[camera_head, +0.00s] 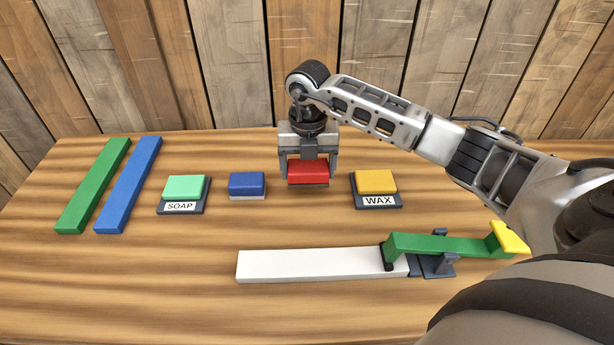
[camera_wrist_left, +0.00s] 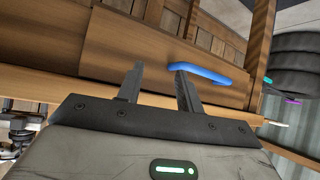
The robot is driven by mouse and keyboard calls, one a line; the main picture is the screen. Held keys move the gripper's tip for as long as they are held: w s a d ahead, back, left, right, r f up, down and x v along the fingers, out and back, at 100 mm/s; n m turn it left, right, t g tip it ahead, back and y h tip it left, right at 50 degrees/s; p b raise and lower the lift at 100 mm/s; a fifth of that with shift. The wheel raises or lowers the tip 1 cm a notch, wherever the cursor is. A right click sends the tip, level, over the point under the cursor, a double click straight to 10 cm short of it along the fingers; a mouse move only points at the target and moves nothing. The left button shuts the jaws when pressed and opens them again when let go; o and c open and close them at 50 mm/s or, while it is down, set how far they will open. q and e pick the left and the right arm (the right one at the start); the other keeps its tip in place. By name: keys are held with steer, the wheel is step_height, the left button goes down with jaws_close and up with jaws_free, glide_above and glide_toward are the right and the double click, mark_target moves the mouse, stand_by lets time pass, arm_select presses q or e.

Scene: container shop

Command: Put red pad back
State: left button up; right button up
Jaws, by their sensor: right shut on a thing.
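The red pad (camera_head: 308,171) is in the jaws of my right gripper (camera_head: 308,168), between the blue pad and the yellow pad. My right gripper is shut on it, with its fingers on the pad's left and right sides. A thin grey layer shows under the red top. I cannot tell whether the pad touches the table. My left gripper (camera_wrist_left: 158,85) shows only in the left wrist view, with its two fingers apart and nothing between them. It points toward wooden boards and a blue bar (camera_wrist_left: 210,74).
A blue pad (camera_head: 246,184) lies left of the red one. A green pad (camera_head: 184,187) sits on a SOAP base and a yellow pad (camera_head: 376,182) on a WAX base. A white bar (camera_head: 310,265) and a green lever (camera_head: 440,244) lie in front. Green (camera_head: 94,185) and blue (camera_head: 128,185) bars lie left.

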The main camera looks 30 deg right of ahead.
mark_target(307, 180)
steer(key=shift+w+f, duration=0.2)
steer(key=shift+f, duration=0.1)
steer(key=shift+f+p, duration=0.35)
steer(key=shift+f, duration=1.2)
steer(key=shift+f, duration=0.2)
steer(key=o, duration=0.9)
steer(key=shift+o, duration=0.2)
step_height(307, 180, up, 12)
steer(key=shift+r+b, duration=0.25)
steer(key=shift+b, duration=0.3)
